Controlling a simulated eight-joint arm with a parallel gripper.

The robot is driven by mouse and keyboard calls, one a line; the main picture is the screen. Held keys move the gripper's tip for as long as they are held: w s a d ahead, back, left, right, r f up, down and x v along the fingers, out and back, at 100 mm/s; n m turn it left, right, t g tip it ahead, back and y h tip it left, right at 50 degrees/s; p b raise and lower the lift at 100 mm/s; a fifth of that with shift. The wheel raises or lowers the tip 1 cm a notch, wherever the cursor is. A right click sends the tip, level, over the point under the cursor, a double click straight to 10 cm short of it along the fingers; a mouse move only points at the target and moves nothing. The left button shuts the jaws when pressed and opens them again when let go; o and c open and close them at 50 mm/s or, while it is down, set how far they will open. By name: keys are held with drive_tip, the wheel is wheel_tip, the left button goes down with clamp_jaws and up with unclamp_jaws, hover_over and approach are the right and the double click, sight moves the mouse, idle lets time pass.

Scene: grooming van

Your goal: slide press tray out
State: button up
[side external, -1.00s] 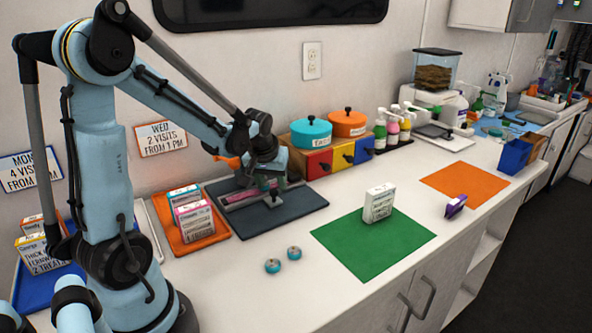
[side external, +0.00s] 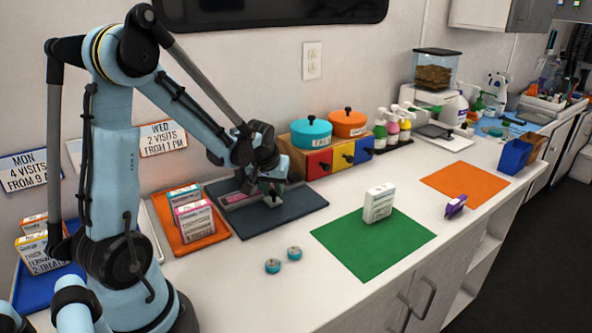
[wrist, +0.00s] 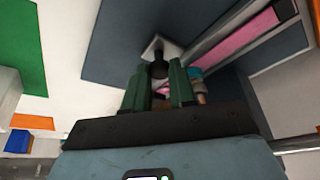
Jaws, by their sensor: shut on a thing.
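The press shows as a long grey frame with a pink strip (side external: 240,198) on a dark slate mat (side external: 297,203). In the wrist view the pink strip (wrist: 236,42) lies in its grey rails at upper right. My gripper (side external: 270,191) is low over the mat, at the right end of the strip. In the wrist view its green fingers (wrist: 160,82) are closed around a small black knob (wrist: 158,68) on a pale square plate (wrist: 163,48). Whether this plate joins the press tray is hard to tell. My wrist hides part of the press in the side view.
An orange tray with small boxes (side external: 190,214) stands left of the mat. A red, yellow and blue drawer block (side external: 342,156) with two pots stands behind right.

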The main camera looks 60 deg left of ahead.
clamp_jaws()
drive_tip(key=d, duration=0.9)
drive_tip(key=shift+d, duration=0.35)
drive_tip(key=o, duration=0.9)
unclamp_jaws()
drive_tip(key=shift+v, duration=6)
